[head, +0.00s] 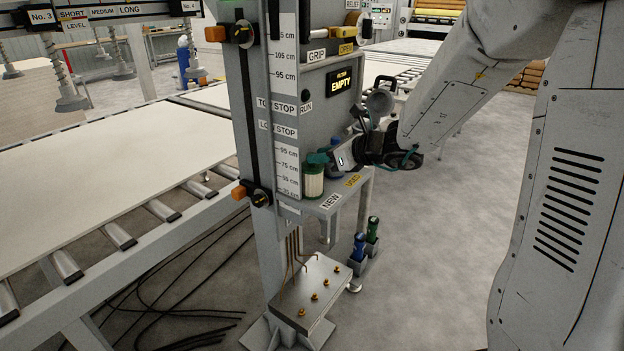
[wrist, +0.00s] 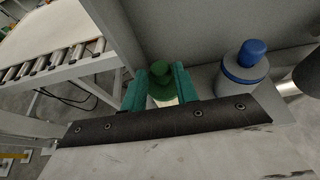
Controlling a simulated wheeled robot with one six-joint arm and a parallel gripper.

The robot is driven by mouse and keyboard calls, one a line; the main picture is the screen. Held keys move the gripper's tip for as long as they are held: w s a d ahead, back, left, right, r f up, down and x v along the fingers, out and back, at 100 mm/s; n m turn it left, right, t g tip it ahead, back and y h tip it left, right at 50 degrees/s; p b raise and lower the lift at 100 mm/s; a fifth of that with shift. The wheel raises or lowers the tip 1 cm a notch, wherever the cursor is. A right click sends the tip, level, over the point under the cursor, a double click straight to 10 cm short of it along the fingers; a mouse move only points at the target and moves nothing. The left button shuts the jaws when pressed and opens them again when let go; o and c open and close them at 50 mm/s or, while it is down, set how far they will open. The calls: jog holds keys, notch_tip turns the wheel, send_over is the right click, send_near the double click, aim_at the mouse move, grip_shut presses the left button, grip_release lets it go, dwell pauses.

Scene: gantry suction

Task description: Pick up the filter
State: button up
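A filter with a white body and green cap (head: 313,183) stands upright on the small shelf by the NEW label. In the wrist view its green cap (wrist: 160,78) lies between the two teal fingers of my gripper (wrist: 157,88), which look open around it. In the head view my gripper (head: 318,158) reaches in from the right, with its fingertips at the filter's top. Whether the fingers touch the cap is hard to tell. A second filter with a blue cap (wrist: 252,52) stands to the right, largely hidden behind my gripper in the head view.
The grey column (head: 285,60) with height scales rises behind the shelf (head: 345,195). A display reading EMPTY (head: 341,85) is above. A roller conveyor (head: 120,235) with a white board runs on the left. Blue and green bottles (head: 366,240) stand low beyond the shelf.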

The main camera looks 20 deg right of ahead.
jog(key=x, duration=0.3)
jog(key=shift+w+a, duration=0.15)
jog(key=shift+w, duration=0.05)
jog(key=shift+c, duration=0.3)
grip_shut()
